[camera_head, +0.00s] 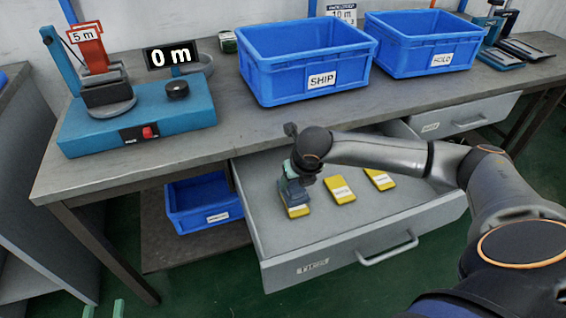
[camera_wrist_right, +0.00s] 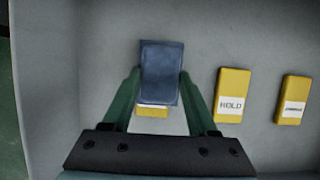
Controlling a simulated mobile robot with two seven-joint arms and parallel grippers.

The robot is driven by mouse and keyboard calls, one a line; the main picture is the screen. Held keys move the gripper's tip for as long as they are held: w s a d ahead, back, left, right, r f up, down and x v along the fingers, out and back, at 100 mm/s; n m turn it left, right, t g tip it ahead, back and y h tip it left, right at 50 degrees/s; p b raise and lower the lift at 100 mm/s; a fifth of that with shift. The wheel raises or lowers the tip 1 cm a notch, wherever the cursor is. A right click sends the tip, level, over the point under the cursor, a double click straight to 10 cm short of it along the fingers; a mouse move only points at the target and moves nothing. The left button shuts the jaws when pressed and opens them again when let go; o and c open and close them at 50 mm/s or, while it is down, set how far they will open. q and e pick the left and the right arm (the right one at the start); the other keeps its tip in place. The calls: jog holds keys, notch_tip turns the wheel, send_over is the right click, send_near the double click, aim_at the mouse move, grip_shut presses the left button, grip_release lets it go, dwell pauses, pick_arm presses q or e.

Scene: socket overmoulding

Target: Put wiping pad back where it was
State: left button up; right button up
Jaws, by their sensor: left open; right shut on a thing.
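The wiping pad, a dark blue block (camera_wrist_right: 160,70), sits between the green fingers of my right gripper (camera_wrist_right: 159,76). In the head view, my right gripper (camera_head: 295,186) reaches down into the open drawer (camera_head: 258,222) at its left part and is shut on the pad. A yellow labelled piece (camera_wrist_right: 152,111) shows under the pad's near edge and is mostly covered; I cannot tell whether they touch. My left gripper (camera_head: 103,309) shows only as two green fingertips, apart and empty, at the bottom left edge of the head view.
A yellow piece labelled HOLD (camera_wrist_right: 231,95) and another yellow piece (camera_wrist_right: 291,99) lie right of the pad. Blue bins marked SHIP (camera_head: 300,84) and HOLD (camera_head: 425,50) stand on the bench (camera_head: 215,128). A teal measuring device (camera_head: 110,125) is at left.

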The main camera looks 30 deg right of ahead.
jog(key=w, duration=0.2)
jog(key=w+d, duration=0.1)
jog(key=w, duration=0.2)
jog(key=shift+w+d, duration=0.1)
jog(key=shift+w, duration=0.1)
jog(key=w, duration=0.1)
jog(key=w+b, duration=0.1)
jog(key=w, duration=0.1)
jog(key=shift+w+d+f, duration=0.15)
jog(key=shift+d+f, duration=0.15)
jog(key=shift+d, duration=0.1)
pick_arm(q)
notch_tip(320, 180, up, 8)
jog(key=m+t+h, duration=0.1)
jog(key=t, duration=0.2)
jog(key=shift+w+d+h, duration=0.15)
jog(key=shift+w+h, duration=0.15)
jog(key=shift+w, duration=0.05)
pick_arm(e)
jog(key=shift+f, duration=0.25)
pick_arm(q)
jog(key=shift+r+m+t, duration=0.3)
jog(key=shift+r, duration=0.05)
pick_arm(e)
jog(key=shift+f, duration=0.1)
pick_arm(q)
jog(key=shift+s, duration=0.1)
pick_arm(e)
jog(key=o, duration=1.3)
